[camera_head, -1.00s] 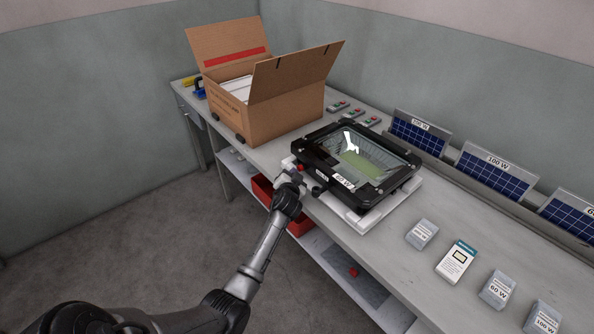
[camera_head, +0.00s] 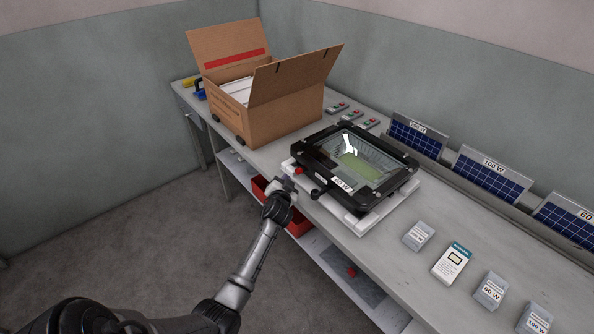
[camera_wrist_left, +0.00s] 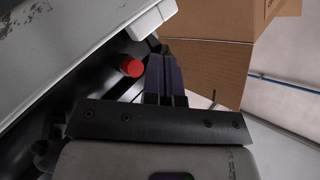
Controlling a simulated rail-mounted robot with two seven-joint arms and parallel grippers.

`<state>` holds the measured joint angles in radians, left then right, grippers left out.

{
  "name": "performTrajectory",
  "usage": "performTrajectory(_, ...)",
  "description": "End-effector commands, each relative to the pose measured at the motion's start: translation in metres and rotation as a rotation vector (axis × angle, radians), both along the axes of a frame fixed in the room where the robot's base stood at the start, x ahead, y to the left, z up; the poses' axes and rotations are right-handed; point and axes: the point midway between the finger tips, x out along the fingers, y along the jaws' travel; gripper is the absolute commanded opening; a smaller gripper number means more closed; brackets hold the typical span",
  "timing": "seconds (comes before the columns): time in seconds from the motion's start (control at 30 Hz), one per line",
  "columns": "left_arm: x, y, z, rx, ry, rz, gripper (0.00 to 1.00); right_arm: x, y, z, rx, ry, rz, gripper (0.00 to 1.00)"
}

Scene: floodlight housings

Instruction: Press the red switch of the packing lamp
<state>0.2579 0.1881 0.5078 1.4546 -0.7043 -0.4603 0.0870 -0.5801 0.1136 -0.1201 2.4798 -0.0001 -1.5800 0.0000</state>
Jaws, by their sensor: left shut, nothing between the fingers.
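The black packing lamp (camera_head: 360,162), labelled 60 W, lies glass up on a white pad (camera_head: 358,226) on the bench. Its red switch (camera_head: 299,171) is at the near left corner. It also shows in the left wrist view as a red round button (camera_wrist_left: 131,67), left of the fingers. My left gripper (camera_head: 284,183) is shut and empty, at the bench's front edge just below and left of the switch. In the left wrist view its fingers (camera_wrist_left: 163,65) are together, with a small visible gap to the switch. My right gripper is not in view.
An open cardboard box (camera_head: 270,110) stands behind and left of the lamp. Small switch boxes (camera_head: 352,115) lie beyond it. Solar panels (camera_head: 490,174) line the back, and several small packs (camera_head: 452,263) stand at the right. A red bin (camera_head: 299,221) sits below the bench.

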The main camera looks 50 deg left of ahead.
Motion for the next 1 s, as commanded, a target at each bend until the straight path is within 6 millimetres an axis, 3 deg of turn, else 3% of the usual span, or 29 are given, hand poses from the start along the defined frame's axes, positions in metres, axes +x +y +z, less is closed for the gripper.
performTrajectory(0.4,-0.031,-0.002,0.001,0.001,0.001,0.0,0.0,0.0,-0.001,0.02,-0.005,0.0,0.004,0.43)
performTrajectory(1.0,-0.033,-0.002,0.0,0.0,0.0,0.0,0.0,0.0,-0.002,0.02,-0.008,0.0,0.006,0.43)
